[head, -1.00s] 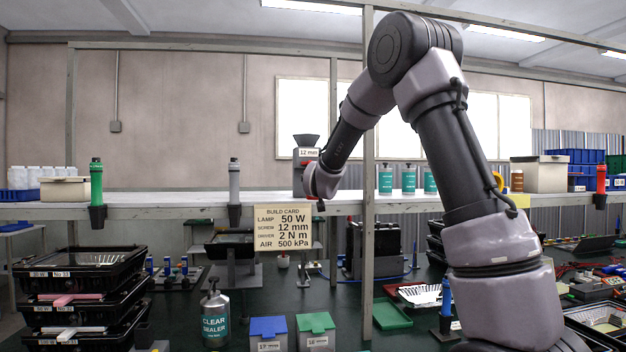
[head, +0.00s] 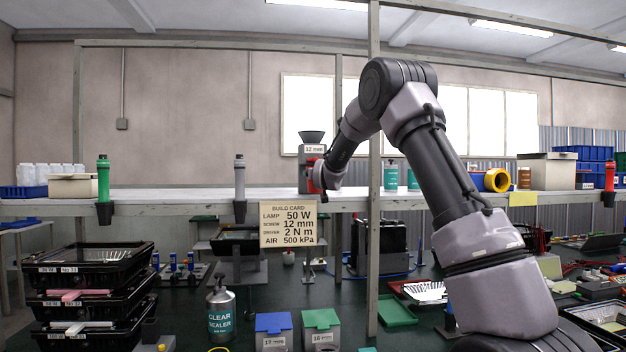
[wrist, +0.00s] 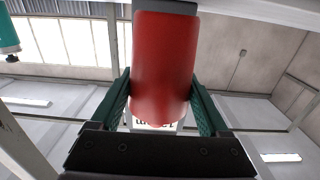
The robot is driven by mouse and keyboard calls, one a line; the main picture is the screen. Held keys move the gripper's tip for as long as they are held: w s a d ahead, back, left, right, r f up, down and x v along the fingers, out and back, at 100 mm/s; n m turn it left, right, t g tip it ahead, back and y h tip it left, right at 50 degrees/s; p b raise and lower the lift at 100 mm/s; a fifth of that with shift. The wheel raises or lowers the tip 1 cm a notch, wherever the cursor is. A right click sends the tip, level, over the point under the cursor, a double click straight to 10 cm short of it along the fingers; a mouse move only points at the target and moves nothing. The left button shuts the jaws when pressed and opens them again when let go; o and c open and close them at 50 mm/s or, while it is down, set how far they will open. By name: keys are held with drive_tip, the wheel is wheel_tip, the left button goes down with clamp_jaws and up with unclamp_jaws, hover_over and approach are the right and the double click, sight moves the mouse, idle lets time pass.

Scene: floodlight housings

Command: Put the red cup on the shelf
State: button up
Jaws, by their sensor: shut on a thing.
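The red cup (wrist: 165,65) fills the middle of the wrist view, between the two green-padded fingers of my gripper (wrist: 161,95). My gripper is shut on it. In the head view my gripper (head: 319,178) is at the shelf's height, in front of the grey dispenser, and only a little red of the cup shows there. The shelf (head: 150,196) is a long pale board running across the head view. I cannot tell whether the cup touches it.
The grey dispenser (head: 309,152) marked 12 mm stands close to my gripper. Teal cans (head: 391,176), a yellow roll (head: 497,180) and a beige box (head: 545,171) are on the shelf to the right. An upright post (head: 374,240) is beside my arm. The shelf's left stretch has free room.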

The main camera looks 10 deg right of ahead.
drive_tip(key=w, duration=0.4)
drive_tip(key=w+f, duration=0.1)
drive_tip(key=w, duration=0.1)
drive_tip(key=shift+s+f, duration=0.15)
drive_tip(key=shift+f, duration=0.05)
drive_tip(key=shift+f, duration=0.1)
